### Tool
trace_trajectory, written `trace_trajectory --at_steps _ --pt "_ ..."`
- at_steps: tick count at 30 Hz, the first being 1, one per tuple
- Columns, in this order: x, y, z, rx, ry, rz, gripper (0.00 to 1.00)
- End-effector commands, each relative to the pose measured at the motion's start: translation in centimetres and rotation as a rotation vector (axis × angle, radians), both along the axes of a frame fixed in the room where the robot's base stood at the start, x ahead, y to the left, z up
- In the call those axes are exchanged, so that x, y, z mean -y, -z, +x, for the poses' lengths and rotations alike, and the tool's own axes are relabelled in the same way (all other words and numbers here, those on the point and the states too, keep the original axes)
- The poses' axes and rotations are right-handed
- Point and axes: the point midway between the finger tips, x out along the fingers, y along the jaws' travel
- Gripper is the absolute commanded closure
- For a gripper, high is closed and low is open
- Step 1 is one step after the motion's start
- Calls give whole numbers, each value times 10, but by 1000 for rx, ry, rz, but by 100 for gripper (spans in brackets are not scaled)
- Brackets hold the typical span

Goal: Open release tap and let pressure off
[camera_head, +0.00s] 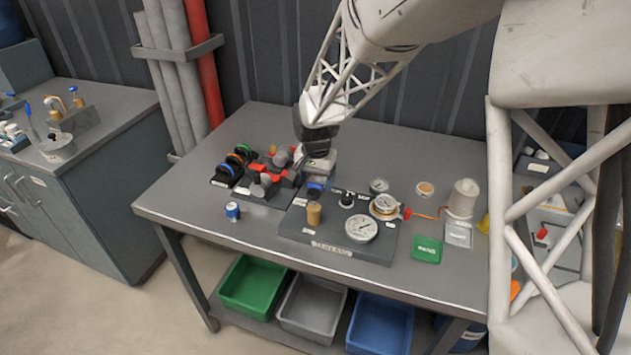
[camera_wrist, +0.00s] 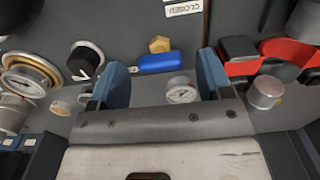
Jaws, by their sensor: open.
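The release tap shows in the wrist view as a blue lever (camera_wrist: 162,63) beside a brass hex fitting (camera_wrist: 159,45). A label reading CLOSED, upside down, lies beyond it. My gripper (camera_wrist: 163,62) is open, with one blue finger on each side of the lever in the picture. I cannot tell whether the fingers touch it. In the head view my gripper (camera_head: 316,184) is low over the back left of the grey pump panel (camera_head: 295,229), behind a brass-coloured cylinder (camera_head: 313,213). The lever is not clear there.
A black knob (camera_head: 347,200), a brass-rimmed gauge (camera_head: 384,207) and a large white gauge (camera_head: 361,229) stand on the panel. Red and black clamps (camera_head: 288,176) are close left of my gripper. A blue-and-white can (camera_head: 232,211) stands at the left front. The front table strip is clear.

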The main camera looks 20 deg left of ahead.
Motion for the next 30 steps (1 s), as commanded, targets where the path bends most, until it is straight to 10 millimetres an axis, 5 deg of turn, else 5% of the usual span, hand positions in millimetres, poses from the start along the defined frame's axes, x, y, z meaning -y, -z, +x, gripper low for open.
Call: trace_trajectory --at_steps 13,22,30 --pt "0 6 0 1 0 1 29" --pt "0 6 0 1 0 1 75" --pt "0 6 0 1 -14 1 77"
